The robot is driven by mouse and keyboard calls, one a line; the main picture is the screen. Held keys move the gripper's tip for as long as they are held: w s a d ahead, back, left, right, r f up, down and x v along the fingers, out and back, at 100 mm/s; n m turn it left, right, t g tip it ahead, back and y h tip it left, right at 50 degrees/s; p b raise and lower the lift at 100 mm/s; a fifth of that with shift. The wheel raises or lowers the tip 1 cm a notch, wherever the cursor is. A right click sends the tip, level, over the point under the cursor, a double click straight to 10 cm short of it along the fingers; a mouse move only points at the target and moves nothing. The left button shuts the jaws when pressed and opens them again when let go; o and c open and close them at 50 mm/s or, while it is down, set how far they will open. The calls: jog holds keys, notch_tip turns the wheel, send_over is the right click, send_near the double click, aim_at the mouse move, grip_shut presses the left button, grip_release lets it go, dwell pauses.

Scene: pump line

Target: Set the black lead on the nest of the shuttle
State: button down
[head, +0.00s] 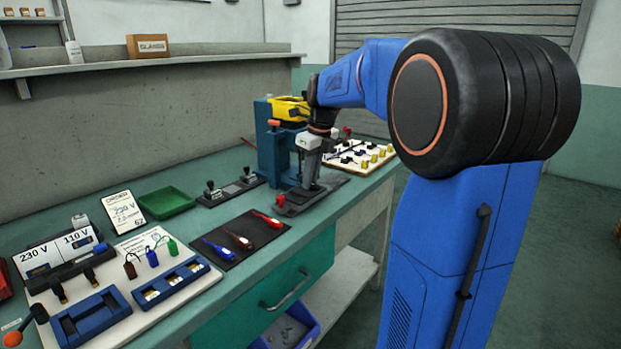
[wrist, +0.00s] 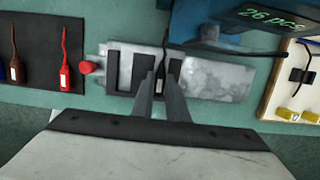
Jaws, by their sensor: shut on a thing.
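In the head view my gripper (head: 309,183) points down over the shuttle (head: 290,207), beside the blue press (head: 268,150). The lead cannot be made out there.
A black mat (head: 262,248) holds blue, brown and red leads left of the shuttle. A dark fixture (head: 230,191) and a green tray (head: 166,203) stand behind it. A white board (head: 385,155) with black and yellow parts lies to the right. The press stands close behind my gripper.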

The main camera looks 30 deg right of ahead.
jog(key=shift+f, duration=0.3)
jog(key=c, duration=1.7)
grip_release()
jog(key=shift+s+f, duration=0.1)
jog(key=shift+c, duration=1.1)
jog(key=shift+o, duration=0.5)
jog(key=shift+a+r, duration=0.1)
jog(key=shift+r, duration=0.35)
jog(key=shift+w+a+v, duration=0.1)
jog(key=shift+w+v, duration=0.1)
jog(key=shift+v, duration=0.95)
jog(key=shift+w+a+v, duration=0.1)
jog(key=shift+w+v, duration=0.15)
jog(key=shift+v, duration=0.9)
jog(key=shift+w+a+v, duration=0.1)
jog(key=shift+w+v, duration=0.1)
jog(key=shift+v, duration=0.95)
jog(key=shift+w+d+r, duration=0.1)
